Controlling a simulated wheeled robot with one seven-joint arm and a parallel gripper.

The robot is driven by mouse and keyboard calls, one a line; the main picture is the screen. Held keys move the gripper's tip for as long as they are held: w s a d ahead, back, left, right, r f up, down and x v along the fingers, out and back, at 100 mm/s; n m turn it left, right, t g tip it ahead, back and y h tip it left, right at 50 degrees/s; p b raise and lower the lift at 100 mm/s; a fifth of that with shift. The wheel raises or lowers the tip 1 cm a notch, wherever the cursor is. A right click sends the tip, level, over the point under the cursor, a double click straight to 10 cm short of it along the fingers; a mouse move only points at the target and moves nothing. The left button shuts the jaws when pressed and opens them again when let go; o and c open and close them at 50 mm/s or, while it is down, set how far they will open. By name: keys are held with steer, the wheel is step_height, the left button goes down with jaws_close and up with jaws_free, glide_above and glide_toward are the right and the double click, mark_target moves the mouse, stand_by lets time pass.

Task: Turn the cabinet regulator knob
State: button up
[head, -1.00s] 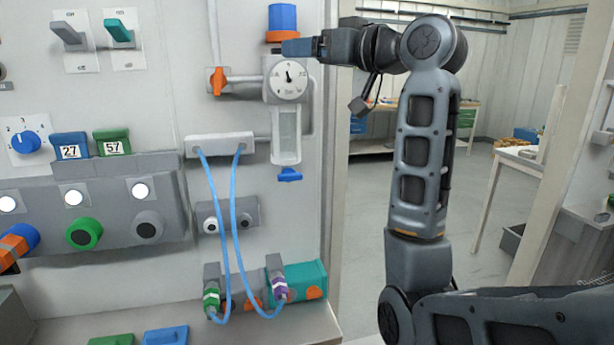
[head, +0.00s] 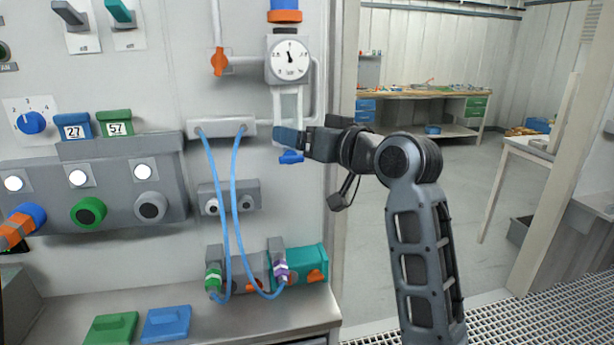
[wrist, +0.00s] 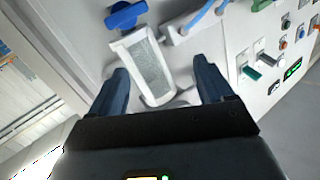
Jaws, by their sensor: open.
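The regulator on the cabinet panel has a blue knob (head: 284,4) with an orange ring (head: 285,16) at the top edge of the head view, partly cut off. Below it are a round dial gauge (head: 290,60), a clear bowl (head: 288,103) and a blue wing valve (head: 291,157). My gripper (head: 284,137) is well below the knob, at the bowl's lower end. In the wrist view, my open gripper (wrist: 161,84) has the bowl (wrist: 151,68) between its fingers, with gaps on both sides. Whether it touches the bowl cannot be told. The wing valve (wrist: 126,15) shows above.
An orange valve (head: 219,62) is left of the gauge. Blue hoses (head: 214,195) loop down the panel to fittings near the teal block (head: 308,263). A selector dial (head: 32,122) is at far left. Right of the cabinet edge is open floor.

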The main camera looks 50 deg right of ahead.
step_height(320, 180, down, 6)
steer(key=s+a, duration=0.2)
steer(key=shift+f+m, duration=0.2)
steer(key=shift+m, duration=0.1)
steer(key=shift+s, duration=0.1)
